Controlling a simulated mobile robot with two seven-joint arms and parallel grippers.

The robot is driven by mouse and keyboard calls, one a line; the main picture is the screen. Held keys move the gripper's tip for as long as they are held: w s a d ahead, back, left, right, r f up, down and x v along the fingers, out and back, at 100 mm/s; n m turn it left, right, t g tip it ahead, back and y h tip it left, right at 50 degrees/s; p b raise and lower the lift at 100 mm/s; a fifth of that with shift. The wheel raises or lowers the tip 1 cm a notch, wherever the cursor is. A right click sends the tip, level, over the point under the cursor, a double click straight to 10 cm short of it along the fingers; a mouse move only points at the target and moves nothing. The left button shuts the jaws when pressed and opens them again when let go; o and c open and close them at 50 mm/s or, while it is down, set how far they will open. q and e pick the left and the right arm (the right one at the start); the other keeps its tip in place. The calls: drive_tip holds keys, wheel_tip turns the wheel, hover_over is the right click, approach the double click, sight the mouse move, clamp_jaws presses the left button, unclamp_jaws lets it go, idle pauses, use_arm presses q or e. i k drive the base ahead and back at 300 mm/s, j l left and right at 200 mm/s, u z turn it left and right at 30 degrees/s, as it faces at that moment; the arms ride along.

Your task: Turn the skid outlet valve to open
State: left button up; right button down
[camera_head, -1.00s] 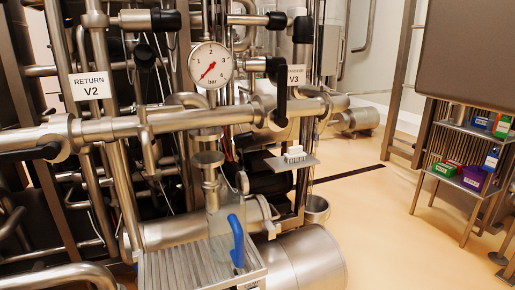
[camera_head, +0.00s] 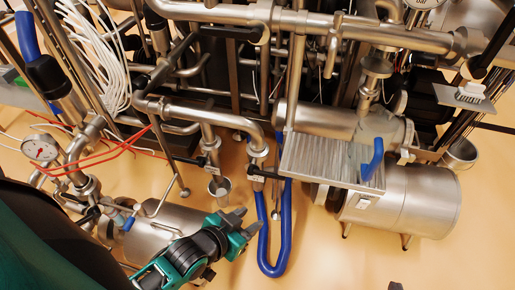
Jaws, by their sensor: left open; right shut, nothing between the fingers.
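No readable label shows which is the skid outlet valve. My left gripper (camera_head: 246,224), teal and black, reaches in from the lower left with its fingers apart and empty. It appears just below the cup and left of the hose, touching neither as far as I can tell. Only a dark tip of my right gripper (camera_head: 396,286) shows at the bottom edge.
A pressure gauge (camera_head: 40,149) and red cables (camera_head: 105,149) are at left. Orange floor (camera_head: 335,258) is clear at lower middle.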

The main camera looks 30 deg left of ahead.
sight(251, 170)
drive_tip(key=u, duration=0.8)
